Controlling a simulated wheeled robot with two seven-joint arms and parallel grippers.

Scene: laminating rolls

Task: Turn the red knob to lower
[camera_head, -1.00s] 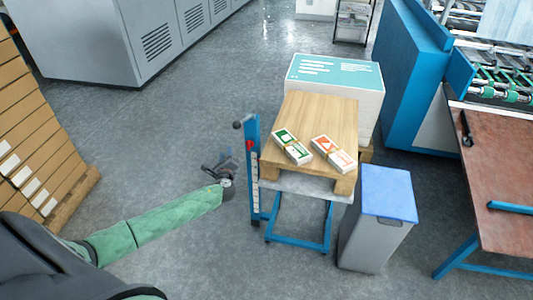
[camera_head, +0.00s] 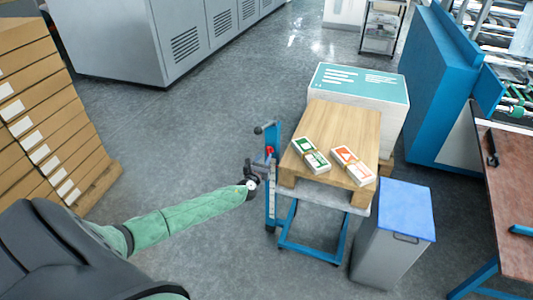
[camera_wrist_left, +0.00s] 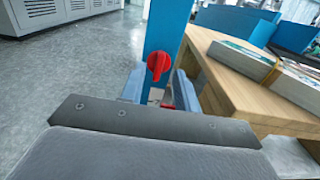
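The red knob (camera_head: 269,150) sits on the blue upright post (camera_head: 270,205) of a small lift cart. In the left wrist view the knob (camera_wrist_left: 159,66) is centred, its raised grip tilted slightly from upright. My left gripper (camera_head: 263,166) is at the post, close to the knob and slightly below it in the picture. In the left wrist view its two fingers (camera_wrist_left: 160,88) stand apart on either side of the post, below the knob. My right gripper is out of view.
The cart carries a wooden board (camera_head: 343,130) with two banded card stacks. A white box with a teal top (camera_head: 358,83) stands behind. A grey bin with a blue lid (camera_head: 405,208) is at right. Stacked cartons (camera_head: 45,115) stand at left. Floor left of the cart is clear.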

